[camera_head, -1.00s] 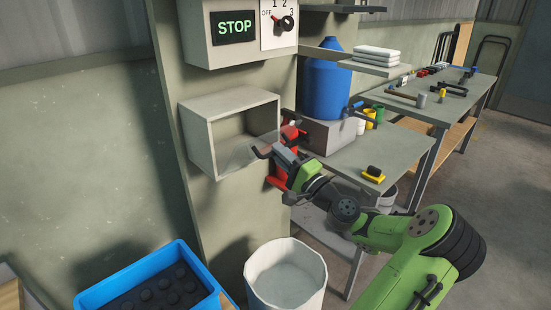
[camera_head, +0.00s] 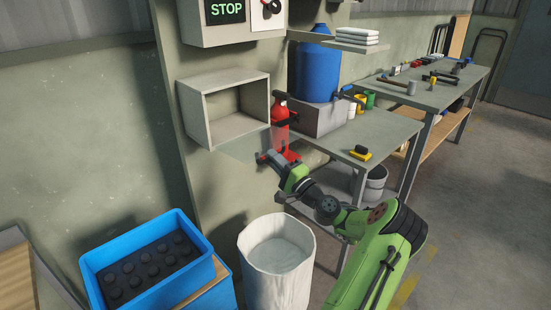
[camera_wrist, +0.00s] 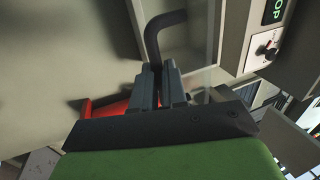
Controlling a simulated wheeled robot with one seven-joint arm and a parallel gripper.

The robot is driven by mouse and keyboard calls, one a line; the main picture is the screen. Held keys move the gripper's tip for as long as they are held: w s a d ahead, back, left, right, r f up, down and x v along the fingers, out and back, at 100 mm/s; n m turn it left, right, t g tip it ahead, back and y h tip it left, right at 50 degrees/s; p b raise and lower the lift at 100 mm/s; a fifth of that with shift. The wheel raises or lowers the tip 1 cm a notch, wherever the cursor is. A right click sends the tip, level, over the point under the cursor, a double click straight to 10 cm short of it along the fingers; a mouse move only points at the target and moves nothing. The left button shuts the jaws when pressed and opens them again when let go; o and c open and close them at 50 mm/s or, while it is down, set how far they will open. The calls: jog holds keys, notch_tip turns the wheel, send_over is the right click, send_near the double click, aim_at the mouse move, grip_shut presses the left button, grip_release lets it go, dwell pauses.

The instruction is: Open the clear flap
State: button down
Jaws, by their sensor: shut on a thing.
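The clear flap (camera_head: 243,145) is a see-through panel at the bottom front edge of a beige wall box (camera_head: 190,118). It slopes outward and down from that edge, and the box front stands uncovered. My gripper (camera_head: 267,158) is at the flap's outer end, below and right of the box. In the wrist view my gripper (camera_wrist: 163,82) is shut on a dark bent handle (camera_wrist: 155,38). The flap is hard to make out there, and its hinge is not clear.
A red fire extinguisher (camera_head: 281,117) hangs right of the box. A white bin (camera_head: 276,270) stands below my gripper. A blue crate (camera_head: 200,287) is at lower left. A grey workbench (camera_head: 375,135) is on the right. Open floor lies at right.

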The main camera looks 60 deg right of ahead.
jog(key=shift+w+f, duration=0.2)
jog(key=shift+f, duration=0.05)
jog(key=shift+a, duration=0.1)
jog(key=c, duration=1.6)
grip_release()
jog(key=o, duration=0.4)
jog(key=shift+w+f, duration=0.1)
jog(key=shift+w, duration=0.15)
jog(key=shift+s, duration=0.15)
jog(key=shift+s, duration=0.1)
jog(key=p+v, duration=0.1)
jog(key=v, duration=1.4)
jog(key=shift+s+f+p, duration=0.15)
jog(key=shift+s+p, duration=0.1)
jog(key=shift+p, duration=0.05)
